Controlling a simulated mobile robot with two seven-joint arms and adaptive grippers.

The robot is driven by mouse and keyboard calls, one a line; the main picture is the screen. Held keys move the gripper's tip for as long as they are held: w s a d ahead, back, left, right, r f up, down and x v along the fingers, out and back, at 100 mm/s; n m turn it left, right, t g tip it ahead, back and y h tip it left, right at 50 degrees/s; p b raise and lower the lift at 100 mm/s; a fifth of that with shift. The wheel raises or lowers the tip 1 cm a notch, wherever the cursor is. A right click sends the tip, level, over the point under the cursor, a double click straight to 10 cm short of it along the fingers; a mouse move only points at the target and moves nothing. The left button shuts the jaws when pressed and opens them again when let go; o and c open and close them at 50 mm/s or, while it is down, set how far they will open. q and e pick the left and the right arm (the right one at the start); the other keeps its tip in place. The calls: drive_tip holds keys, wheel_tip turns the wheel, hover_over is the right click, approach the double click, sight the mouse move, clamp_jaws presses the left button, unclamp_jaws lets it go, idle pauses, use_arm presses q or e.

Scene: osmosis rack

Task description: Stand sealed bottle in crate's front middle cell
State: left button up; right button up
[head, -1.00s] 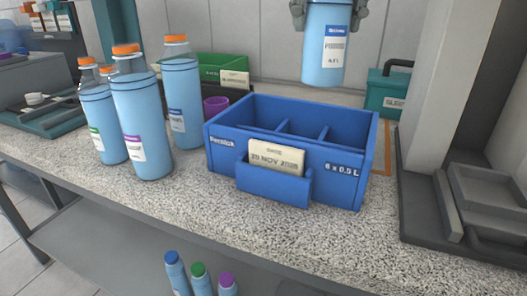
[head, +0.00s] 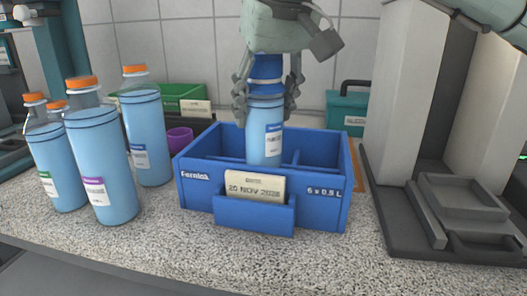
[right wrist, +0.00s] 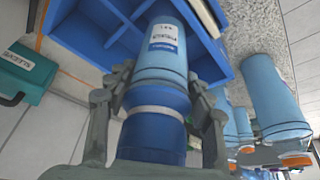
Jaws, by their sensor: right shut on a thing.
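The sealed bottle (head: 266,143) is light blue with a dark blue cap and a white label. My right gripper (head: 266,108) is shut on it around its upper part, from above. The bottle is upright at the middle of the blue crate (head: 195,194), behind the front wall; its base is hidden, so I cannot tell whether it touches the floor. In the right wrist view the bottle (right wrist: 158,72) is between the fingers, its lower end at the crate's dividers (right wrist: 127,35). My left gripper is not in view.
Several orange-capped bottles (head: 102,165) stand left of the crate. A purple cup (head: 180,139) and a green bin (head: 185,97) are behind it. A card (head: 255,187) sits in the crate's front holder. A teal box (head: 346,113) and a grey pillar (head: 400,90) stand right.

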sight(264, 149)
wheel_tip(264, 149, down, 7)
drive_tip(key=shift+r, duration=0.1)
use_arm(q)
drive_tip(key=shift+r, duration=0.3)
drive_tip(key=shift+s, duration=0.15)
use_arm(e)
drive_tip(key=o, duration=1.2)
drive_tip(key=shift+f, duration=0.2)
drive_tip(key=shift+c, duration=0.2)
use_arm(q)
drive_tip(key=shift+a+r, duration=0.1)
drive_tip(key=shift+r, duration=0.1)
